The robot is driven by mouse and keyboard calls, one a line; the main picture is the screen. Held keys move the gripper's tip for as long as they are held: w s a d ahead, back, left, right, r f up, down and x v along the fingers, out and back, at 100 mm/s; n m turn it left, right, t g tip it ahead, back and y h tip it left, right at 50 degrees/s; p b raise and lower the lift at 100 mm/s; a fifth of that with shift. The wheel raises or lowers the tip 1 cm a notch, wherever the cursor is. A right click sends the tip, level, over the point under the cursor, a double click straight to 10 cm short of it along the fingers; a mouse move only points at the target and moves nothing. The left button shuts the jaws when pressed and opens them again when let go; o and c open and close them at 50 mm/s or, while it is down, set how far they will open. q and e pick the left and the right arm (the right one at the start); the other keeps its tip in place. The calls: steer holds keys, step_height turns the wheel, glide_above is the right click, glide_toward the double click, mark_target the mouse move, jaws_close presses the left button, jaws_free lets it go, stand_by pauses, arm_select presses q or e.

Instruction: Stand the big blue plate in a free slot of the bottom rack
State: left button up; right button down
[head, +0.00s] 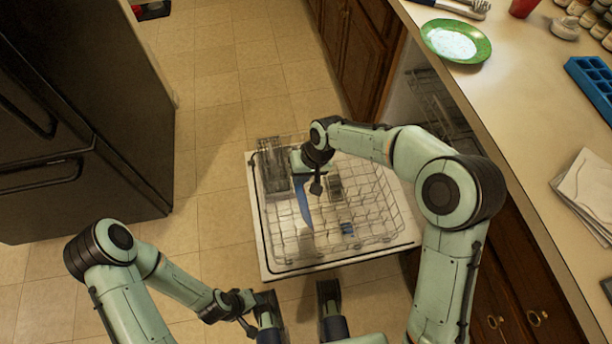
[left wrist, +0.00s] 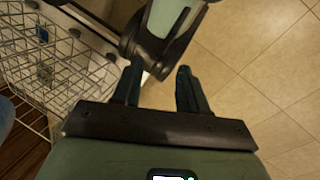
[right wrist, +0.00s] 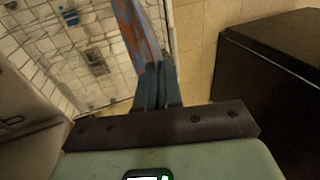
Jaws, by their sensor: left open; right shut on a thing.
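The big blue plate (head: 304,205) shows nearly edge-on in the head view, upright over the left half of the bottom rack (head: 385,238). My right gripper (right wrist: 157,78) is shut on its edge. In the right wrist view the plate (right wrist: 136,30) is blue with reddish-brown patches and extends out of the top of the picture. I cannot tell whether its lower edge touches the wires or sits in a slot. My left gripper (left wrist: 158,85) is open and empty, with the rack (left wrist: 60,75) to its left in the left wrist view.
The rack is on the lowered dishwasher door (head: 275,268). A basket (head: 270,165) stands in its back left corner. Most of its right side looks clear. A green-rimmed plate (head: 483,52) and a blue tray (head: 590,82) are on the counter. A dark fridge (head: 85,110) stands left.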

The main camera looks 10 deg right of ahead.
steer(key=shift+r, duration=0.15)
steer(key=shift+f+b, duration=0.4)
steer(key=shift+f, duration=0.45)
arm_select(q)
steer(key=shift+w+a+f+t+y+b, duration=0.7)
steer(key=shift+w+a+f+t+b, duration=0.5)
steer(key=shift+w+a+f+b, duration=1.65)
arm_select(e)
steer(key=shift+f+p, duration=0.6)
steer(key=shift+f, duration=3.9)
step_height(320, 180, down, 2)
steer(key=shift+f+b, duration=0.1)
steer(key=shift+b, duration=0.65)
arm_select(q)
steer(key=s+f+g+b, duration=0.1)
steer(key=s+f, duration=0.2)
steer(key=f, duration=0.2)
steer(key=shift+d+f+n+g, duration=0.15)
steer(key=shift+d+n+g, duration=0.25)
arm_select(e)
steer(key=shift+f, duration=1.25)
